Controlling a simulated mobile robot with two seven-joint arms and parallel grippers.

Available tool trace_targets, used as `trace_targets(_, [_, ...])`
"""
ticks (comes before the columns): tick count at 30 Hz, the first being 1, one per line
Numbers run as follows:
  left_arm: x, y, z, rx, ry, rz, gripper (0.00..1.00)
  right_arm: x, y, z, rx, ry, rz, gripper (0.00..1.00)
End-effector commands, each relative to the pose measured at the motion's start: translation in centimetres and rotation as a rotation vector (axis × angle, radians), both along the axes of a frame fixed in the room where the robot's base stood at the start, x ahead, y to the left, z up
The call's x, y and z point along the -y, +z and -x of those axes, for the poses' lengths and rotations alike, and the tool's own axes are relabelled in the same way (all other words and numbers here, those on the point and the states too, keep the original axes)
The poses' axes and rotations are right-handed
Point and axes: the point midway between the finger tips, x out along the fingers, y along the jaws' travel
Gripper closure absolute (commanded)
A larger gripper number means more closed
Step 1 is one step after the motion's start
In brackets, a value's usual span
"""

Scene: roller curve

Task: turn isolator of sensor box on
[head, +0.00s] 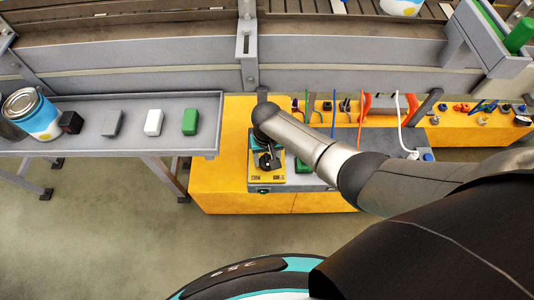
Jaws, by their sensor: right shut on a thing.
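The sensor box appears to be the grey box (305,182) on the yellow cabinet, with a yellow plate (268,180) at its left end. My right arm reaches in from the lower right, and my right gripper (268,161) points down over this plate. It is shut on a small dark part there, which looks like the isolator knob. The gripper and wrist hide most of the knob, so its turned position cannot be told. My left gripper is not in view.
A grey tray table (90,140) on the left holds a paint can (33,114) and several small blocks. The conveyor's grey side rail (150,62) runs behind. Cables and tools (400,103) line the yellow cabinet's back. The floor (110,225) at the front left is clear.

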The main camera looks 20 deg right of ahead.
Motion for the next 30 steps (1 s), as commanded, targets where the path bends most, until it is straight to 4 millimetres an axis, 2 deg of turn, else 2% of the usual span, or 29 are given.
trace_targets(1, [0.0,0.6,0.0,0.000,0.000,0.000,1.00,-0.1,0.2,0.1,-0.003,-0.048,-0.002,0.95])
trace_targets(12, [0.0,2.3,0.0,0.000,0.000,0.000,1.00,-0.1,0.2,0.0,-0.003,-0.399,-0.002,0.95])
trace_targets(21, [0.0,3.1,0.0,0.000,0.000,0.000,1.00,-0.1,0.1,0.0,0.000,-0.665,-0.001,0.95])
trace_targets(30, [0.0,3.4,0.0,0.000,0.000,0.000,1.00,0.0,0.0,0.0,0.001,-0.851,0.001,0.95])
